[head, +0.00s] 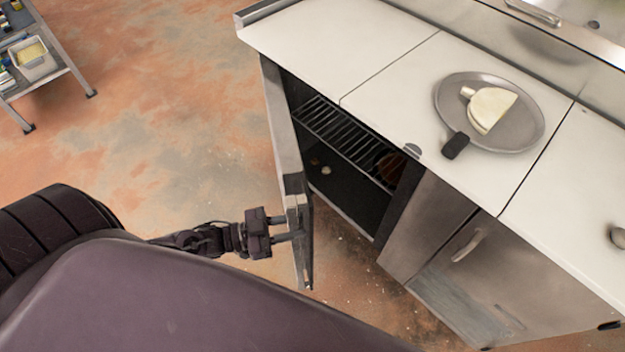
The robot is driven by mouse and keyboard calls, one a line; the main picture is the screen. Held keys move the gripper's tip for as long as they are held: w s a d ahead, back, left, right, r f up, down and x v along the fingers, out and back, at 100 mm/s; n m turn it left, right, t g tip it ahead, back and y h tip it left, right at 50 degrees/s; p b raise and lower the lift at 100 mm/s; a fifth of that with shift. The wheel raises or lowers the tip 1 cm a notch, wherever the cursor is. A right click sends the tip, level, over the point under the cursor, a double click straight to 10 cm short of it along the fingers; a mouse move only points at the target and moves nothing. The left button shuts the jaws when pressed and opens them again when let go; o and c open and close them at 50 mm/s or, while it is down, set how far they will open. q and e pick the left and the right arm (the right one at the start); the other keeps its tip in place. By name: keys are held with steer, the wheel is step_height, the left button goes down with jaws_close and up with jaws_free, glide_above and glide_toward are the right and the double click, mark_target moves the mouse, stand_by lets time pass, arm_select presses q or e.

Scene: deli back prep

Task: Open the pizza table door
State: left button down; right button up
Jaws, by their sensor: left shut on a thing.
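The pizza table (345,28) stands at the right with a white top and steel fronts. Its left door (284,140) is swung open, well out from the cabinet, and shows nearly edge-on. Behind it the dark inside shows, with a wire shelf (345,140) and a few small items. My left gripper (287,228) is shut on the door near its free edge; the handle itself is mostly hidden there. The second door (475,265), with a handle, is closed. My right gripper is not in view.
A round metal tray (530,128) with pale food and a black-handled tool lies on the white top. A wheeled shelf cart (62,62) stands at the far left. The stained floor (170,120) between cart and door is clear.

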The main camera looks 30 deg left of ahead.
arm_select(q)
steer(key=shift+s+a, duration=0.25)
steer(key=c, duration=1.1)
jaws_free()
steer(key=v, duration=0.7)
steer(key=shift+s+a, duration=0.2)
steer(key=shift+a, duration=0.15)
